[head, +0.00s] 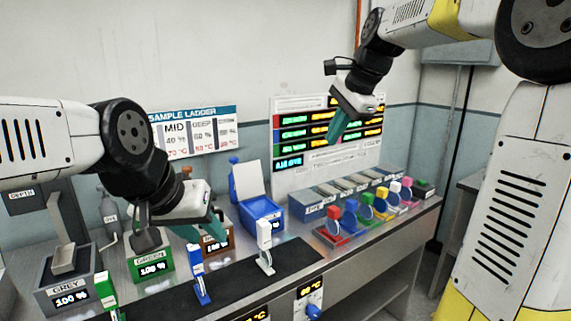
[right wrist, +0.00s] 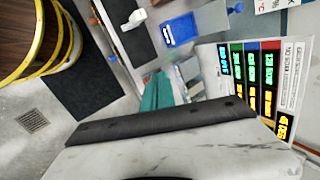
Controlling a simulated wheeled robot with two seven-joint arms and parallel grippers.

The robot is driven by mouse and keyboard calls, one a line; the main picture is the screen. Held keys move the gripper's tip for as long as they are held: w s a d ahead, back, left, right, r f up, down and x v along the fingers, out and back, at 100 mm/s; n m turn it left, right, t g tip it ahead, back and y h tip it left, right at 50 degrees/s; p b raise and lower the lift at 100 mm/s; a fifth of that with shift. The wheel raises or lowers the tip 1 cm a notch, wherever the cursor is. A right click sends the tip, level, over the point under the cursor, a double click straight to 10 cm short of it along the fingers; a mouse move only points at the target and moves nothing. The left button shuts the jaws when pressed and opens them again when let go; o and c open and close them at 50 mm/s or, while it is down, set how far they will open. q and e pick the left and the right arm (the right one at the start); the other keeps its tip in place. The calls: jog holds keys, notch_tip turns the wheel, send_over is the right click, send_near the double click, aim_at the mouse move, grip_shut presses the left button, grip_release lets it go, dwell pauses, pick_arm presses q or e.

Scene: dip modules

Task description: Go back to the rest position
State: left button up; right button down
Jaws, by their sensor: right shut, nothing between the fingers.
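My right gripper (head: 336,132) hangs in the air above the back of the bench, in front of the lit wall board. Its teal fingers are together with nothing between them; they also show in the right wrist view (right wrist: 157,92). My left gripper (head: 207,229) is low over the left part of the bench, near the green and brown modules. Its two teal fingers show apart, and I see nothing held between them. The blue module (head: 262,212) stands to the right of my left gripper, apart from it.
The bench (head: 345,262) holds a grey module (head: 68,290), a green module (head: 153,265), a white upright piece (head: 264,240) and a blue one (head: 199,278) on a dark mat. Several coloured round pieces stand at the right. The lit board (head: 300,160) is behind. Air around my right gripper is clear.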

jog(key=s+d+f+n, duration=0.1)
jog(key=s+f+n, duration=0.3)
jog(key=s, duration=0.3)
jog(key=s+f+n+t, duration=0.1)
jog(key=s+f+n, duration=0.2)
jog(key=s+n, duration=0.2)
jog(key=s+d+f+n+h, duration=0.1)
jog(key=s+f+n, duration=0.3)
jog(key=s, duration=0.7)
jog(key=shift+d+f+t, duration=0.3)
jog(key=shift+f+t, duration=0.05)
jog(key=shift+t, duration=0.05)
